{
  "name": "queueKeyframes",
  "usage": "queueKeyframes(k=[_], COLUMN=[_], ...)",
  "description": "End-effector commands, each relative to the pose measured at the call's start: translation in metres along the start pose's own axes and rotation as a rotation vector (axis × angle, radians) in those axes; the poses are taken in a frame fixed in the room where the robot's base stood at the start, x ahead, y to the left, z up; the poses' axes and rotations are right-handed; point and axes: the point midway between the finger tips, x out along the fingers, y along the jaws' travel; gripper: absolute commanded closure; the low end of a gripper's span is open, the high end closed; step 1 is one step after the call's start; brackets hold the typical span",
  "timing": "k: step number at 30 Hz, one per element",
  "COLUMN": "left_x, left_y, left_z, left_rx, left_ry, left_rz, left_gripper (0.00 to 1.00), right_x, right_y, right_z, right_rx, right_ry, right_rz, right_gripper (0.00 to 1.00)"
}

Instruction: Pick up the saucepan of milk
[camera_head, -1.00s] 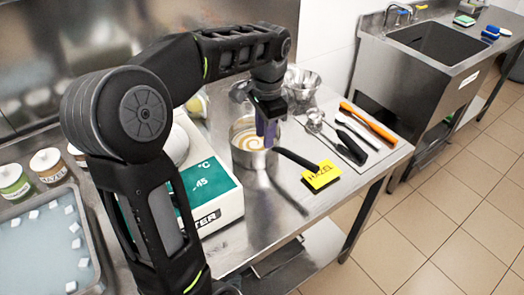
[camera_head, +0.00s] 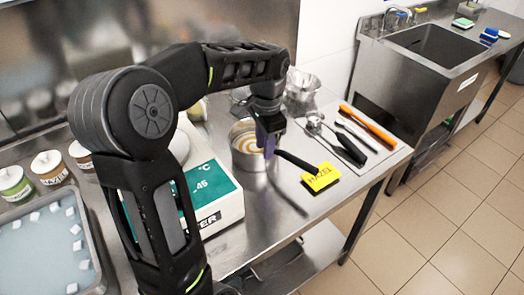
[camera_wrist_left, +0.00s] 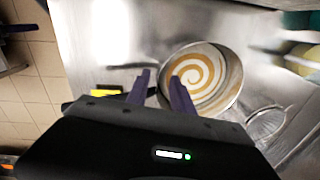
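The saucepan of milk (camera_head: 243,157) stands on the steel table, a round metal pan with a tan swirl on its white contents. Its black handle (camera_head: 298,161) points right in the head view. My left gripper (camera_head: 268,148) points down at the handle side of the pan, by the rim. In the left wrist view its two purple fingers (camera_wrist_left: 161,92) are apart with nothing gripped, and the pan (camera_wrist_left: 232,78) lies just beyond and to the right. The handle is partly hidden behind the fingers; I cannot tell whether they touch it. My right gripper is out of view.
A white machine with a green panel (camera_head: 208,190) stands left of the pan. The table's front edge is near.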

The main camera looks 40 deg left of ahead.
Motion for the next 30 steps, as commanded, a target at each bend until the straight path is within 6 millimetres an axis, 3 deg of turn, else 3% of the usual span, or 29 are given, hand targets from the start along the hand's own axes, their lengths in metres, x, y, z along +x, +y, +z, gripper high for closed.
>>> queueKeyframes(k=[10, 28, 30], left_x=[0.043, 0.044, 0.044], left_y=[0.001, 0.000, 0.000], left_z=[-0.001, -0.002, -0.002], left_rx=[0.001, 0.000, 0.000], left_ry=[-0.002, 0.000, 0.000], left_rz=[0.001, 0.000, 0.000], left_gripper=[0.72, 0.72, 0.77], right_x=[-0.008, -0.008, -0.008], right_y=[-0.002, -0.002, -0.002], right_z=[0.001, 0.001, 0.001], right_rx=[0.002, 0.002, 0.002], right_ry=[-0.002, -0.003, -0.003], right_rz=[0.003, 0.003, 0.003], right_gripper=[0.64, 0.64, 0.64])
